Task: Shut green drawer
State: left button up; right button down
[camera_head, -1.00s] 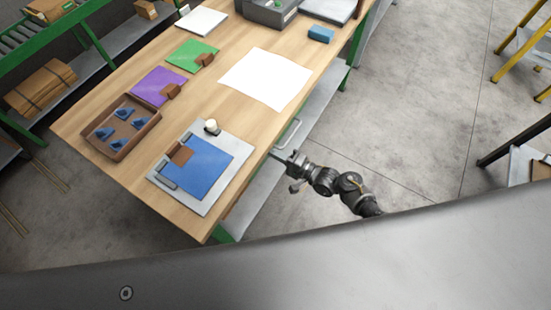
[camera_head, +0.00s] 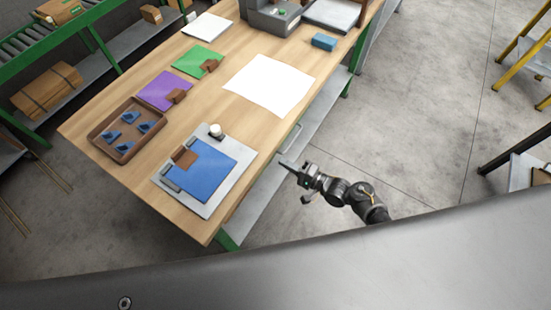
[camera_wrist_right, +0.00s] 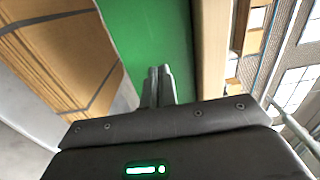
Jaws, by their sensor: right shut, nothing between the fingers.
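A green drawer front (camera_wrist_right: 150,35) fills the upper middle of the right wrist view, beside the pale wooden table edge (camera_wrist_right: 213,55). My right gripper (camera_wrist_right: 160,72) is shut and empty, its fingers pointing at the green surface; I cannot tell whether they touch it. In the head view my right gripper (camera_head: 284,163) is beside the table's right long edge, near its front end. The tabletop hides most of the drawer in the head view. My left gripper is out of view.
The wooden table (camera_head: 205,110) carries a brown tray (camera_head: 103,147) of blue pieces, a blue sheet on a grey board (camera_head: 228,185), and a white sheet (camera_head: 268,84). A grey shelf (camera_head: 255,200) lies below.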

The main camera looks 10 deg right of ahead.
jog(key=b+v, duration=0.1)
jog(key=v, duration=0.9)
jog(key=shift+f, duration=0.1)
jog(key=s+d+f+n+g+h, duration=0.1)
jog(key=s+d+f+n+h, duration=0.2)
jog(key=f, duration=0.5)
jog(key=s+d+f+n+g+h, duration=0.2)
jog(key=s+d+f+n+h, duration=0.15)
jog(key=f, duration=0.45)
jog(key=s+d+f+n+g+h, duration=0.1)
jog(key=s+d+f+n+h, duration=0.15)
jog(key=f, duration=0.55)
jog(key=s+f+n+g+h, duration=0.1)
jog(key=s+f, duration=0.4)
jog(key=s, duration=0.7)
jog(key=s+f+g+h, duration=0.3)
jog(key=s+f+g, duration=0.2)
jog(key=s, duration=0.8)
jog(key=shift+f+n+g, duration=0.15)
jog(key=shift+n+g, duration=0.25)
jog(key=shift+g, duration=0.1)
